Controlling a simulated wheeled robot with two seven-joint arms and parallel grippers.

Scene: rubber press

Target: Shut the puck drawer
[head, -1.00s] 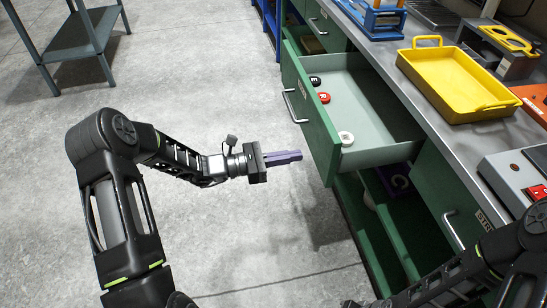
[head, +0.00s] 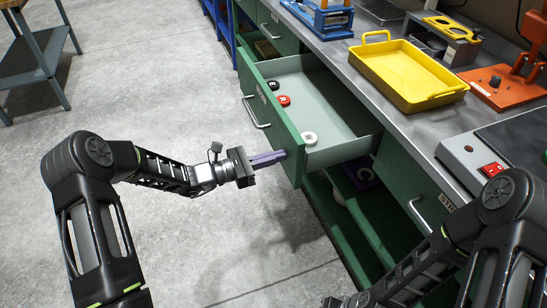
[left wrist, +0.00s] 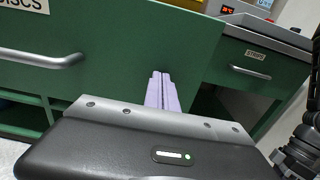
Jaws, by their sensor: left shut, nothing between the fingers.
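The puck drawer (head: 325,90) is green with a pale inside and stands pulled open from the bench. A black puck, a red puck (head: 283,101) and a white puck (head: 309,138) lie in it. Its front carries a metal bar handle (head: 256,113), which also shows in the left wrist view (left wrist: 42,59). My left gripper (head: 282,155) is shut and empty, its purple fingertips at the near end of the drawer front. In the left wrist view the fingers (left wrist: 161,80) point at the green front; I cannot tell whether they touch. My right gripper is not in view.
A yellow tray (head: 408,75) and a grey box with a red switch (head: 480,165) stand on the bench top. Open shelves (head: 345,215) lie below the drawer, with a purple object inside. The floor at left is clear up to a grey table.

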